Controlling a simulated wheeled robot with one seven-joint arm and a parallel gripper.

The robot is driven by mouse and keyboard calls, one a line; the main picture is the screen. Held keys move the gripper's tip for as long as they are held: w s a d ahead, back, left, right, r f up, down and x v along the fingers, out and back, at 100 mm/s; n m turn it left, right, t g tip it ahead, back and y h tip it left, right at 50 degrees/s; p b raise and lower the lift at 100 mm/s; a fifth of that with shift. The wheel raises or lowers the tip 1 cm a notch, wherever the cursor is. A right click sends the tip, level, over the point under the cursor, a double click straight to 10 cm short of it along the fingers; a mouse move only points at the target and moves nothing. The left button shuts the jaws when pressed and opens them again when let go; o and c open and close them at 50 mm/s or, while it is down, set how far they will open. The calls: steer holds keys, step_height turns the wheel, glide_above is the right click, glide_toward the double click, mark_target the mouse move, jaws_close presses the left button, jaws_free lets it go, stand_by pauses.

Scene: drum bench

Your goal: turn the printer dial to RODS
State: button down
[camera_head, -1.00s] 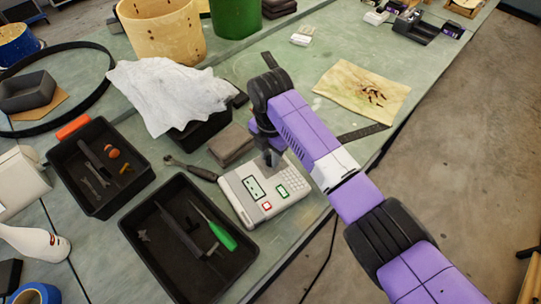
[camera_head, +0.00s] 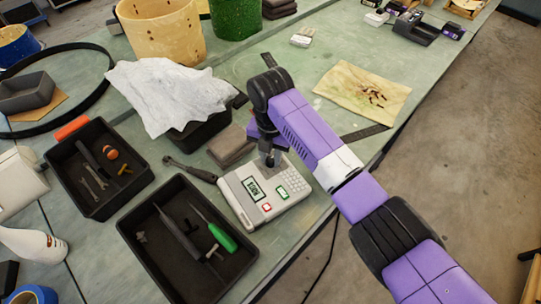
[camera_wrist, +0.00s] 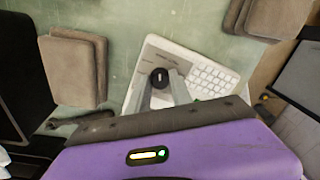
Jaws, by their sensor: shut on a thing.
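The white label printer (camera_head: 240,204) lies on the bench with a dark-framed display, a red button and green-edged keys. The display (camera_head: 254,190) shows dark lettering too small to read surely. In the wrist view the printer (camera_wrist: 205,60) shows its keys and a black round dial (camera_wrist: 160,77) with a pale mark on its top. My gripper (camera_wrist: 160,88) points down at the dial, with a grey finger on each side, shut on it. In the head view my gripper (camera_head: 271,160) is at the printer's far edge and hides the dial. Small print around the dial is unreadable.
A black tray (camera_head: 150,262) with a green-handled screwdriver stands close left of the printer. A wrench (camera_head: 190,170) and grey-brown pads (camera_head: 231,146) lie behind it.

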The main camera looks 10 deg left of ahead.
mark_target(270, 160)
steer(key=c, duration=1.1)
jaws_free()
steer(key=shift+c, duration=0.2)
steer(key=shift+r+b, duration=0.75)
steer(key=shift+r, duration=3.2)
